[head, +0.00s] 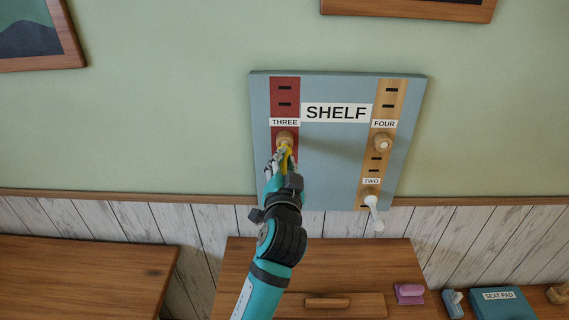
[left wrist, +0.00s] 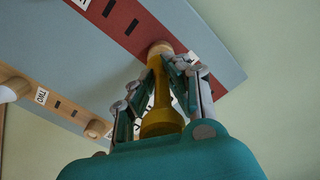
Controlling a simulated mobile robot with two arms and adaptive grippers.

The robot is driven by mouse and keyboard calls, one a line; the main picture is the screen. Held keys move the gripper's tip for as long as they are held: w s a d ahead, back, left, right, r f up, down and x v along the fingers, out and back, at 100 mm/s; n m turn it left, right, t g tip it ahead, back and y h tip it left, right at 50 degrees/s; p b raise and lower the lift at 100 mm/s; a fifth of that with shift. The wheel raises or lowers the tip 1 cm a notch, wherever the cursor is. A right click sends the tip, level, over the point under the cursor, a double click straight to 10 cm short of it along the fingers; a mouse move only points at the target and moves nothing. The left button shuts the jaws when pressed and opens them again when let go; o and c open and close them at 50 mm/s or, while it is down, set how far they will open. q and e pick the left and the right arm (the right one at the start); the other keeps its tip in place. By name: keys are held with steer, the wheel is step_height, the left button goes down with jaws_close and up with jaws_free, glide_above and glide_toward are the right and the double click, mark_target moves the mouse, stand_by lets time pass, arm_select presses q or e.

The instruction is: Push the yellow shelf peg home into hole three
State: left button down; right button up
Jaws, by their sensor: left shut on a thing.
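The yellow shelf peg (left wrist: 161,92) is held between the fingers of my left gripper (head: 281,158), which also shows in the left wrist view (left wrist: 174,75). The peg's far end meets the round wooden collar (head: 285,139) below the label THREE on the red strip. In the left wrist view this collar (left wrist: 159,48) hides the hole, so the depth of the peg's tip cannot be told. A long part of the peg and its wide yellow head stand out from the collar. My right gripper is not in view.
The blue-grey board (head: 330,165) hangs on the wall. Collar FOUR (head: 383,142) looks empty; a white peg (head: 374,210) sticks out at TWO. Below are a wooden cabinet (head: 235,290), a pink block (head: 409,293) and a teal seat pad box (head: 500,304). Wall left of the board is clear.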

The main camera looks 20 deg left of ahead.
arm_select(q)
steer(key=shift+x, duration=1.6)
